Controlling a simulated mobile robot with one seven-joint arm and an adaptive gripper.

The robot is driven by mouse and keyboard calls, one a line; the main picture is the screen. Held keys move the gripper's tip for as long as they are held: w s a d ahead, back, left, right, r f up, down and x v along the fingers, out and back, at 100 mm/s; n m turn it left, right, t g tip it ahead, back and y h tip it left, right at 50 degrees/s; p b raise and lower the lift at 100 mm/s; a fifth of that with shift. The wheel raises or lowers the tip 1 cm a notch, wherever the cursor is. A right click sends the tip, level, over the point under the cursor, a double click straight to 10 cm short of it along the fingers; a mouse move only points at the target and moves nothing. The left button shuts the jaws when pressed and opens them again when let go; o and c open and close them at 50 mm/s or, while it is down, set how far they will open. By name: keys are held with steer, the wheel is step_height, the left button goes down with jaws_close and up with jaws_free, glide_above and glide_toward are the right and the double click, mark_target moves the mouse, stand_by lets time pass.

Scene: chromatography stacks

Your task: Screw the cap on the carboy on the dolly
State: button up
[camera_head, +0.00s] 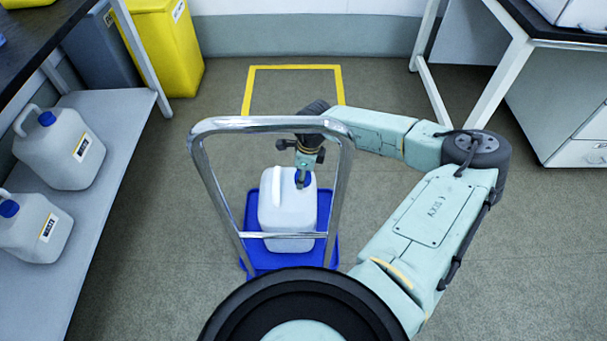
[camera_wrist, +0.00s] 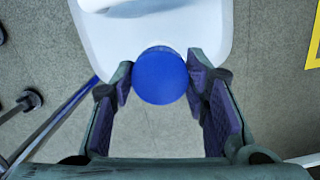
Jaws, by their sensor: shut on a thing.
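The white carboy (camera_head: 288,214) stands upright on the blue dolly (camera_head: 250,246), behind its metal push handle (camera_head: 203,160). It also shows in the wrist view (camera_wrist: 150,38). My gripper (camera_head: 302,183) points down over the top of the carboy. In the wrist view my gripper (camera_wrist: 161,84) has its two fingers on either side of the round blue cap (camera_wrist: 159,75), shut on it. The cap sits at the carboy's neck. The neck and threads under the cap are hidden, so I cannot tell how tight it is.
Two capped carboys (camera_head: 66,150) (camera_head: 34,228) stand on the grey shelf (camera_head: 102,190) at left. A yellow bin (camera_head: 170,45) is behind it. A yellow floor outline (camera_head: 295,68) lies beyond the dolly. A white bench (camera_head: 508,55) is at right.

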steer(key=shift+f, duration=0.25)
stand_by(0.6)
steer(key=shift+f+b, duration=0.85)
steer(key=shift+b, duration=0.05)
steer(key=shift+f, duration=0.1)
steer(key=shift+f+b, duration=0.5)
steer(key=shift+f, duration=0.05)
steer(key=o, duration=1)
steer(key=shift+r, duration=0.1)
